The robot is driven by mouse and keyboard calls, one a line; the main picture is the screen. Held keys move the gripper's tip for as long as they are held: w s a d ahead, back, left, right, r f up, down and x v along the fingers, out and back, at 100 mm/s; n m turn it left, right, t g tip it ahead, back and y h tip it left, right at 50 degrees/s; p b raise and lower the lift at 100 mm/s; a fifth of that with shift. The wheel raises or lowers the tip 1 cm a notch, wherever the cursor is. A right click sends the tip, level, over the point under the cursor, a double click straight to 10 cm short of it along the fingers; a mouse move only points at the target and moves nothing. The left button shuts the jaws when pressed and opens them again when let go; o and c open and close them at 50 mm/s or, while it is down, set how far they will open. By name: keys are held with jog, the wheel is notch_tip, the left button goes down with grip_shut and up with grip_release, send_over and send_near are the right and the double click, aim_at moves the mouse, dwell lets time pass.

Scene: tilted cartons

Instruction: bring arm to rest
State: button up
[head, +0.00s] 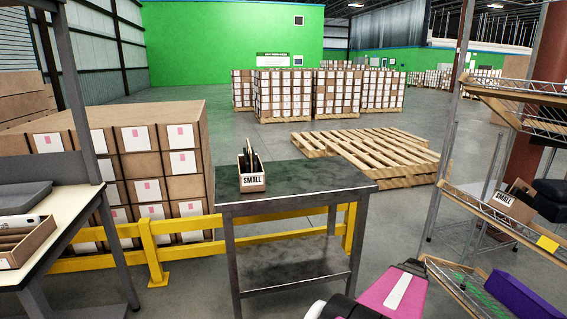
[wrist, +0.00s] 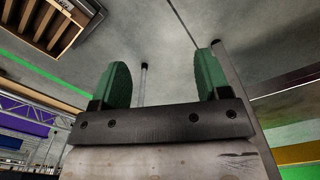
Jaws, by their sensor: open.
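My gripper (wrist: 160,80) shows in the wrist view with its two green fingers wide apart and nothing between them. In the head view my pink and black arm is at the bottom, right of the metal table (head: 290,183); the fingers cannot be made out there. An open carton (head: 252,184) marked SMALL stands upright on the table with dark items in it. Another carton (head: 512,205) marked SMALL sits tilted on the sloping wire shelf of the rack (head: 463,188) at the right. My gripper touches neither carton.
A yellow guard rail (head: 152,253) and stacked boxes (head: 165,135) stand left of the table. Wooden pallets (head: 385,155) lie behind it. A workbench (head: 60,240) with trays is at the left. A purple bin (head: 522,297) is on the lower rack shelf.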

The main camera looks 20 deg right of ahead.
jog(key=w+a+r+n, duration=0.1)
jog(key=w+a+r, duration=0.35)
jog(key=a, duration=0.75)
jog(key=w+a+r+n, duration=0.2)
jog(key=w+a+r, duration=0.25)
jog(key=a, duration=0.65)
jog(key=w+a+r+n, duration=0.1)
jog(key=w+a+r, duration=0.35)
jog(key=a, duration=0.75)
jog(key=a+r+n, duration=0.1)
jog(key=a+r, duration=0.2)
jog(key=a, duration=1.2)
jog(key=shift+s+r, duration=0.25)
jog(key=shift+r, duration=0.05)
